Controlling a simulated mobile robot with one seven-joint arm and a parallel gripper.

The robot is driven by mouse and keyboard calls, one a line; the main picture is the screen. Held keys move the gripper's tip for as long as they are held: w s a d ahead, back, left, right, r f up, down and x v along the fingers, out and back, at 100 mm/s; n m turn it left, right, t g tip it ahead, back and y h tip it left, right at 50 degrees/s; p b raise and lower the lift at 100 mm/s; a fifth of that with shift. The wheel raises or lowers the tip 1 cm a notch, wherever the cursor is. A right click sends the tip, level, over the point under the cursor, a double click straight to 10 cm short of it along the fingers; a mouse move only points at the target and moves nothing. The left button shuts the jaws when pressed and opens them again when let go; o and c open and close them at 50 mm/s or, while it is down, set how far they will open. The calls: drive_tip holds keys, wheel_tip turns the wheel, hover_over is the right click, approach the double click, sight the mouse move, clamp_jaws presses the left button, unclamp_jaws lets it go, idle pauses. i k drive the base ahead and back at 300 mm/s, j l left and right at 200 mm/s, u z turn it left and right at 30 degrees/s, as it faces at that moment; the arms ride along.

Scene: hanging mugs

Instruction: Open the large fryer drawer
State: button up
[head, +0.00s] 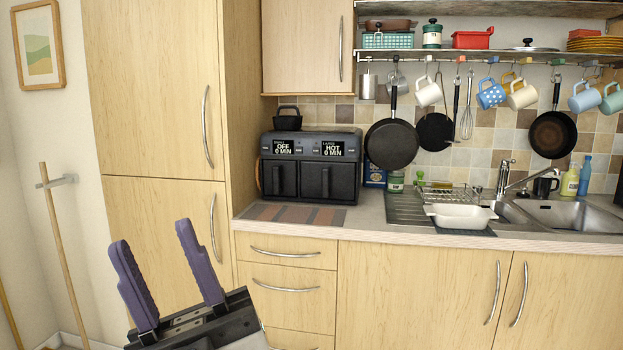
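The black double air fryer (312,142) stands on the counter against the tall wooden cabinet. It has two front drawers side by side, and both look shut. The right drawer (329,183) looks wider than the left drawer (280,180). The left display reads "OFF 0 MIN" and the right one "HOT 0 MIN"; the small print above them is hard to read. My gripper (151,236) has two purple fingers spread apart with nothing between them. It is at the lower left, below and left of the fryer and apart from it.
A striped mat (295,215) lies on the counter in front of the fryer. A dark container (287,117) sits on the fryer's top left. Pans (392,145) hang to its right. A white dish (460,216) stands by the sink. Cabinet and counter drawers (285,250) are shut.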

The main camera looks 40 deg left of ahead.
sight(336, 180)
drive_tip(key=i+j+u, duration=0.4)
drive_tip(key=i+j, duration=0.25)
drive_tip(key=i, duration=0.2)
